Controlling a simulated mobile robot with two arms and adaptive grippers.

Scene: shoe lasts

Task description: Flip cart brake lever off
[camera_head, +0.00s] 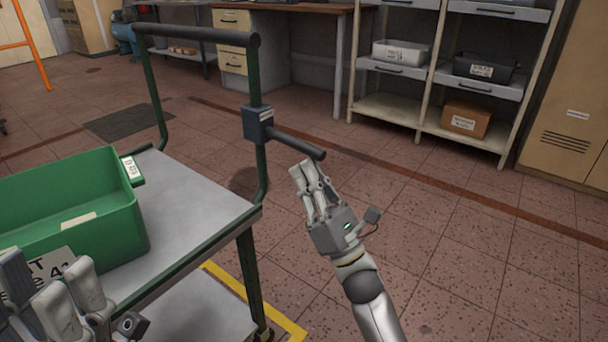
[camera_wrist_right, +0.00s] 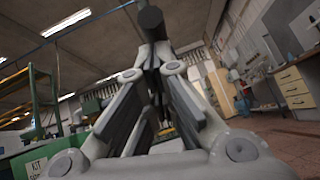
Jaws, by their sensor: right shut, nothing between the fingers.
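The cart (camera_head: 190,200) has a grey top and a green frame with a dark push handle (camera_head: 195,34). The brake lever (camera_head: 295,143) is a dark round bar. It sticks out to the right from a blue-grey box (camera_head: 258,123) on the cart's right upright and slopes slightly down. My right gripper (camera_head: 302,168) is shut and empty, its fingertips just below the lever's free end. In the right wrist view the dark lever end (camera_wrist_right: 150,18) shows right at the fingertips; whether they touch is unclear. My left gripper (camera_head: 72,298) is partly in view at bottom left, its opening unclear.
A green bin (camera_head: 125,225) stands on the cart top. A shelf rack (camera_head: 400,110) with grey bins and a cardboard box (camera_head: 465,119) stands at the back right, beside a tan cabinet (camera_head: 565,90). The tiled floor right of the cart is clear.

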